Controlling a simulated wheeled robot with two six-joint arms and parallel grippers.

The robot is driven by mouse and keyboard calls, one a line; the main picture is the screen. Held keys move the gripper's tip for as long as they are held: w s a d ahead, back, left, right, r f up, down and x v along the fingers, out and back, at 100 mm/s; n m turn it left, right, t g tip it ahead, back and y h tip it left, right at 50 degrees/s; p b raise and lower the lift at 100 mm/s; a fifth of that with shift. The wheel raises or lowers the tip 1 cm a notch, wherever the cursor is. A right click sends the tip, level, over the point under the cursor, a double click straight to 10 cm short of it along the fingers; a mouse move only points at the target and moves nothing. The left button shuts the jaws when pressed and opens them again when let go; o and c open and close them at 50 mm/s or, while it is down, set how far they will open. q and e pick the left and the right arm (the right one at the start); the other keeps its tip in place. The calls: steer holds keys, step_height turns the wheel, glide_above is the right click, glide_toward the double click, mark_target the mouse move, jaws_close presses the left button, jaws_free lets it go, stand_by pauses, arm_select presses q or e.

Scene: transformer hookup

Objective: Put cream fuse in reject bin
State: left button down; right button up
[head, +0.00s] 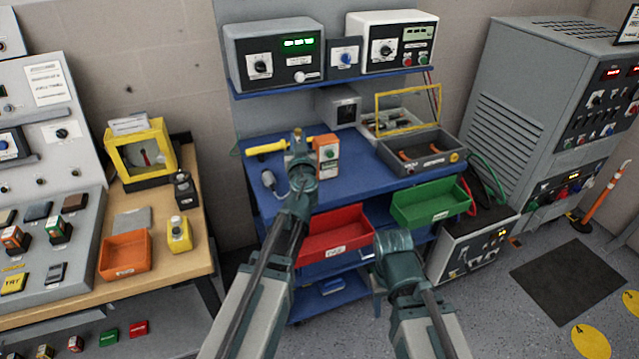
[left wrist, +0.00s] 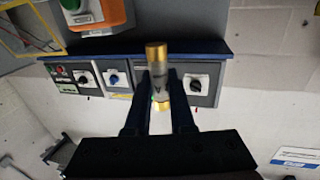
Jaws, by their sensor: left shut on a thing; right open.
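My left gripper (head: 298,160) is shut on a pale fuse with brass-coloured end caps, held raised over the blue bench. The fuse (left wrist: 157,75) shows best in the left wrist view, between the two fingers (left wrist: 158,100). In the head view it is small, and its body colour is hard to tell. A red bin (head: 335,250) hangs at the bench's front edge, below and to the right of the left gripper; its label is too small to read. My right gripper (head: 393,245) is open and low in front of the bench, right of the red bin, with its fingers mostly hidden.
A green bin (head: 432,205) hangs right of the red one. An orange-and-white box (head: 327,155) stands close beside the left gripper, with a yellow-handled tool (head: 265,149) to its left. A grey open case (head: 425,160) is at the bench's right. Instruments sit on the shelf (head: 335,82) above.

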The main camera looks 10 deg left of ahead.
arm_select(q)
steer(key=s+a+f+b, duration=0.2)
steer(key=a+f+b, duration=0.1)
steer(key=s+a+f+n+y+b, duration=0.1)
steer(key=s+a+f+b, duration=0.1)
steer(key=s+a+f, duration=0.1)
steer(key=s+a+f+y+b, duration=0.1)
steer(key=s+a+f+b, duration=0.2)
steer(key=f, duration=0.2)
steer(key=shift+g+b, duration=0.35)
steer(key=shift+g, duration=0.05)
steer(key=shift+s+a+f, duration=0.1)
steer(key=shift+a, duration=0.05)
steer(key=w+d, duration=0.3)
steer(key=w+d+f+b, duration=0.1)
steer(key=w+d, duration=0.2)
steer(key=w, duration=0.1)
steer(key=w+d, duration=0.3)
steer(key=w, duration=0.1)
steer(key=shift+w+d+f, duration=0.1)
steer(key=shift+w+f, duration=0.05)
steer(key=shift+w, duration=0.05)
arm_select(e)
step_height(320, 180, down, 13)
steer(key=shift+r, duration=0.2)
arm_select(q)
steer(key=shift+w+d, duration=0.1)
